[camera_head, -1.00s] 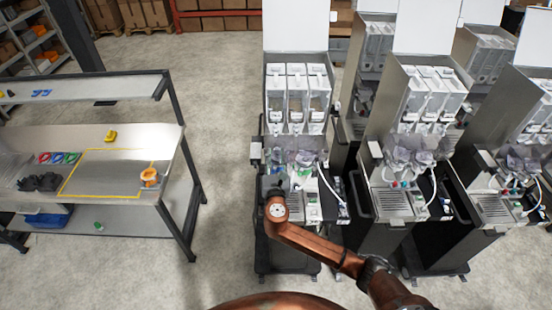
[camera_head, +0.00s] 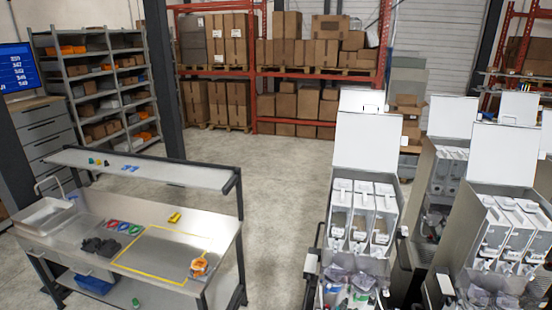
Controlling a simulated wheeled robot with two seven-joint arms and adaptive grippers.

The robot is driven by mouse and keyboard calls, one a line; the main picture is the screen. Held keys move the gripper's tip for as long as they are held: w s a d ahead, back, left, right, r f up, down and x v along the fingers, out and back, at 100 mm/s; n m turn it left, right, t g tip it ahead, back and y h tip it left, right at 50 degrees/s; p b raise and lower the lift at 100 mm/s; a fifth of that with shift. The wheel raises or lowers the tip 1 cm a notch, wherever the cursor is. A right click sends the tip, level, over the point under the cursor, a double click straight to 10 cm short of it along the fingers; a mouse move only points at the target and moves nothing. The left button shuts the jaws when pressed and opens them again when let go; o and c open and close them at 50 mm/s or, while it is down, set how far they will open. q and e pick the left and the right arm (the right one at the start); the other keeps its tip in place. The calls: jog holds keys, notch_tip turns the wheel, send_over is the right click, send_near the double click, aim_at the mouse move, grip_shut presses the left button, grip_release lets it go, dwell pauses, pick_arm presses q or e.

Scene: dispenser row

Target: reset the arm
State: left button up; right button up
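Neither of my grippers shows in the head view, and no part of my arms is visible. The nearest dispenser (camera_head: 366,150) stands at the right of centre with its white lid raised and several clear-fronted canisters (camera_head: 362,212) inside. Its lower part is cut off by the bottom edge of the picture. A second dispenser (camera_head: 480,236) stands to its right, also with its lid up.
A steel workbench (camera_head: 75,213) with a yellow-outlined area, an orange-and-white item (camera_head: 200,266) and a yellow item (camera_head: 174,217) stands at the left. Shelves (camera_head: 93,72) and a red rack of boxes (camera_head: 252,72) are behind. Open floor (camera_head: 285,180) lies between bench and dispensers.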

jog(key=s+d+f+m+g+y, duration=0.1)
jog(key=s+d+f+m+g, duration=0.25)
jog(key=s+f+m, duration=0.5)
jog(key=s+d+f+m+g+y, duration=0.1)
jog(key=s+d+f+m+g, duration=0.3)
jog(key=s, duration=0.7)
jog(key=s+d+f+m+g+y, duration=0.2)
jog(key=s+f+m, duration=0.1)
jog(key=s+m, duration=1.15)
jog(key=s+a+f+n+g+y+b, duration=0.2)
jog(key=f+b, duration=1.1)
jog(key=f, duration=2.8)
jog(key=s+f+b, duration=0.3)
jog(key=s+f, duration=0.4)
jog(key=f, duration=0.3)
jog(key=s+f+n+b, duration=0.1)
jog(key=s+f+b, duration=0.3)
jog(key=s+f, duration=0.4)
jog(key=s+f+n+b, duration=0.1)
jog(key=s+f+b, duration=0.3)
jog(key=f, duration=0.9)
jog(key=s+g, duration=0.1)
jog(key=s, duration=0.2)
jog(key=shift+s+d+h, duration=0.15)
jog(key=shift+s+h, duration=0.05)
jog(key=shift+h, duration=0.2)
